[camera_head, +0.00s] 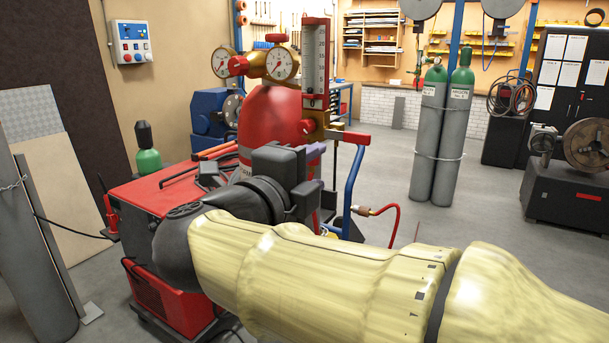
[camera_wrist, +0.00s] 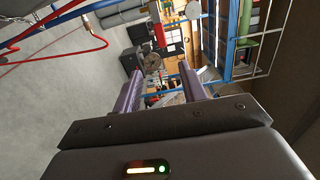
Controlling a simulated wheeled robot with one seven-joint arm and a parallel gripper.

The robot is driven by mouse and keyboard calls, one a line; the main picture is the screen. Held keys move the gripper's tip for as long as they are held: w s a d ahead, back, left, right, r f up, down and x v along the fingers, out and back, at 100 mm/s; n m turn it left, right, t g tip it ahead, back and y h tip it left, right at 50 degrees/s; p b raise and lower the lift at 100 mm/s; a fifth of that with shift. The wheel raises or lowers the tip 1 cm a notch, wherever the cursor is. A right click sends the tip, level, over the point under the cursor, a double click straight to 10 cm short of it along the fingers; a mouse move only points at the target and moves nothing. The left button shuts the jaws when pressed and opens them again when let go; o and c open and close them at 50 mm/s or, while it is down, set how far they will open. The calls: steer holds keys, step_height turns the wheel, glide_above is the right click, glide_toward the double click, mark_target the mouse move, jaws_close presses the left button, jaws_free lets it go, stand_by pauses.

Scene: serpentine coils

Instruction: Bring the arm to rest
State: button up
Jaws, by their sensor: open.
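My arm stretches in from the lower right of the head view, with a yellow sleeve over its links. My gripper (camera_head: 318,170) is at its end, in front of the red cylinder (camera_head: 270,118) with its gauges. In the wrist view my gripper (camera_wrist: 158,80) shows two purple fingers standing apart, with nothing held between them. I cannot tell from the head view how close the fingers are to the cylinder.
A red welding machine (camera_head: 135,200) stands below my wrist. A blue trolley handle (camera_head: 352,180) and a red hose (camera_head: 392,212) are just right of my gripper. Two grey-green gas bottles (camera_head: 455,140) stand farther back. Grey floor (camera_head: 390,165) lies open between.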

steer(key=shift+s+a, duration=0.1)
steer(key=w+a+f+n+t+y+p, duration=0.1)
steer(key=w+f+n+t+y+p, duration=0.25)
steer(key=w+n+y, duration=0.45)
step_height(320, 180, down, 8)
steer(key=w+r+n+g+y+p, duration=0.1)
steer(key=w+n+g+y+p, duration=0.2)
steer(key=n, duration=0.6)
steer(key=s+d+f+n+g+p, duration=0.1)
steer(key=s+d+f+n+g, duration=0.3)
steer(key=s+f, duration=0.5)
steer(key=s+d+f+n+g+h+p, duration=0.1)
steer(key=s+d+f+n+g, duration=0.3)
steer(key=s+d+f+g, duration=0.4)
step_height(320, 180, down, 2)
steer(key=shift+s+f+g+p, duration=0.25)
steer(key=shift+s+g+p, duration=0.2)
steer(key=shift+s+p, duration=0.3)
steer(key=shift+w+d, duration=0.1)
steer(key=shift+c, duration=0.6)
